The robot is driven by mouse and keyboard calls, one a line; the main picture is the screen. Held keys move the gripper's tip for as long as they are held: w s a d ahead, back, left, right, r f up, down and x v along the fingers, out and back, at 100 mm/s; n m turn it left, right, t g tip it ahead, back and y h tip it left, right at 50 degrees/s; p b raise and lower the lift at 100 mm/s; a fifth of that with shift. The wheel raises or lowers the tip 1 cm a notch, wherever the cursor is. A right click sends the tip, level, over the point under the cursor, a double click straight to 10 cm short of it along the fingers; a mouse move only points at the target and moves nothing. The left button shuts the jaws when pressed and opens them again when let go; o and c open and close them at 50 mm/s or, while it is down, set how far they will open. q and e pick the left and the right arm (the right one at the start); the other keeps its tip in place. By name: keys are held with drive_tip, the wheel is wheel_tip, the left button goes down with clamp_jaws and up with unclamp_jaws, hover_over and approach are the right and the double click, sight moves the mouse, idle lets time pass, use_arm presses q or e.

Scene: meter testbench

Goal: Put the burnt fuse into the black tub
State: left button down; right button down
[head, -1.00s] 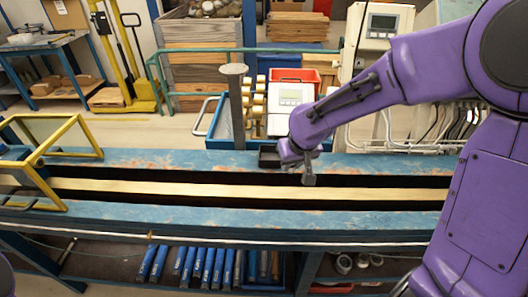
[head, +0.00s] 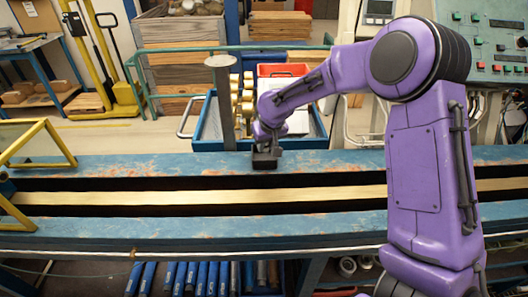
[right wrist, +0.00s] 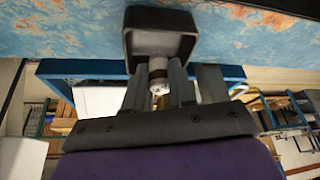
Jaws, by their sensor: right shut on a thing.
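The black tub (head: 267,160) sits on the far blue rail of the bench, left of centre in the head view. In the right wrist view the tub (right wrist: 161,43) shows at the top, just beyond my fingertips. My right gripper (right wrist: 160,78) is shut on the fuse (right wrist: 158,70), a small whitish cylinder with a metal end. The fuse's far end meets the tub's near edge in that view; I cannot tell whether it touches. In the head view my right gripper (head: 264,140) is right at the tub and hides the fuse. My left gripper is out of view.
A blue crate (head: 205,125) with a red bin (head: 283,70) stands behind the bench. A grey post (head: 222,105) rises close left of the tub. A yellow frame (head: 40,145) stands at the left. The bench's middle is clear.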

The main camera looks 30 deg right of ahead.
sight(267, 144)
drive_tip(key=shift+w+d+f, duration=0.25)
drive_tip(key=shift+w+f, duration=0.25)
drive_tip(key=shift+f, duration=0.25)
drive_tip(key=x, duration=0.3)
drive_tip(key=shift+s+a+f+p, duration=0.15)
drive_tip(key=shift+s+f+p, duration=0.15)
drive_tip(key=shift+f, duration=0.15)
drive_tip(key=shift+s, duration=0.1)
drive_tip(key=c, duration=1.2)
unclamp_jaws()
drive_tip(key=shift+f, duration=0.1)
drive_tip(key=b+v, duration=0.1)
drive_tip(key=v, duration=1)
drive_tip(key=shift+r, duration=0.25)
drive_tip(key=shift+s+r, duration=0.2)
drive_tip(key=shift+r, duration=0.2)
